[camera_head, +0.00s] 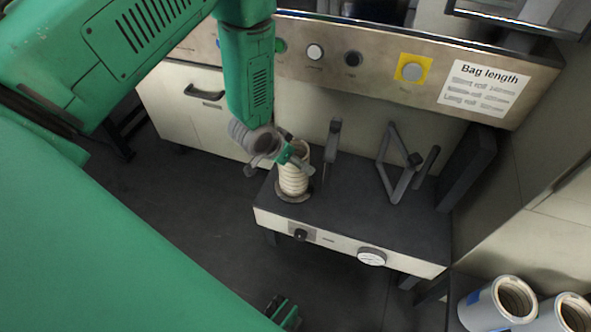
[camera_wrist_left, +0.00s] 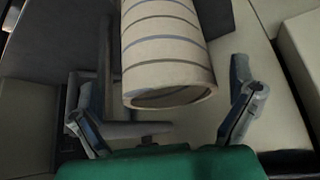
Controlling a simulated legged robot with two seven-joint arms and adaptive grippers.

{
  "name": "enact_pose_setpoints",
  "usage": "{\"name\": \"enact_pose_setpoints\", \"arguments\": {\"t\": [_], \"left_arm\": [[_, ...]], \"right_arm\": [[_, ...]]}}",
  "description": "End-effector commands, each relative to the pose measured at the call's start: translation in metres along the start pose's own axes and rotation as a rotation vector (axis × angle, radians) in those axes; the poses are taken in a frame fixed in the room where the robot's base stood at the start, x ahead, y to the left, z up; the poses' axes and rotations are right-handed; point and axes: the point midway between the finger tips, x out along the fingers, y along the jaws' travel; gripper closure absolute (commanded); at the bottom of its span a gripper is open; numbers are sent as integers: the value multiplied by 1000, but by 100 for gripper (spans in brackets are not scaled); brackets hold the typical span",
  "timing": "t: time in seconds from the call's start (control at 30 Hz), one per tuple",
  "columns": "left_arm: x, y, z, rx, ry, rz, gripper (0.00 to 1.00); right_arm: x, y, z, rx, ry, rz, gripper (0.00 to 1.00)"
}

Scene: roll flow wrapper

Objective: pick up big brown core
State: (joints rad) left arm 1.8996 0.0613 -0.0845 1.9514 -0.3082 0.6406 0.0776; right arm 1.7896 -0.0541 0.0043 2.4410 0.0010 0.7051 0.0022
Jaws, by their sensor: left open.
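The core (camera_head: 293,176) is a beige cylinder with thin dark stripes. It stands upright on a round base on the dark table top, near its left end. In the left wrist view the striped core (camera_wrist_left: 165,45) shows with its hollow end toward me. My left gripper (camera_head: 284,160) is at the core's upper part. In the left wrist view my left gripper (camera_wrist_left: 165,112) is open, with one finger on each side of the core and visible gaps between. A small green and dark part at the bottom edge of the head view may be my right gripper (camera_head: 284,312); its fingers are unclear.
The dark table (camera_head: 385,222) carries upright dark frames (camera_head: 398,165) right of the core. Behind is a metal control panel (camera_head: 440,70) with knobs and a "Bag length" label. White rolls (camera_head: 487,305) stand at the lower right. Dark floor lies in front.

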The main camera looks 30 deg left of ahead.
Motion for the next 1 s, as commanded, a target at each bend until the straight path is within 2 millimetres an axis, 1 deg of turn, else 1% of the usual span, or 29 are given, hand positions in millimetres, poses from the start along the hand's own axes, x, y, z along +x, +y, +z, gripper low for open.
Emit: {"name": "enact_pose_setpoints", "arguments": {"t": [0.03,0.17,0.27,0.47,0.57,0.6,0.63,1.0], "left_arm": [[13,-2,4,0,0,0,0],[28,-2,3,-1,0,0,0],[31,-1,2,0,0,-1,0],[30,0,0,1,-1,-3,0],[30,0,0,1,-1,-2,32],[30,0,1,1,-1,-1,46],[30,-1,1,0,-1,-1,53],[30,-2,2,0,-2,-2,55]], "right_arm": [[10,0,1,0,0,0,100],[16,0,1,-1,-1,0,100],[17,0,1,-1,0,-1,100],[16,0,1,-1,0,0,100],[16,0,1,0,0,0,100],[16,0,1,0,0,0,100],[16,0,1,0,0,0,100],[16,0,1,-1,0,0,100]]}}
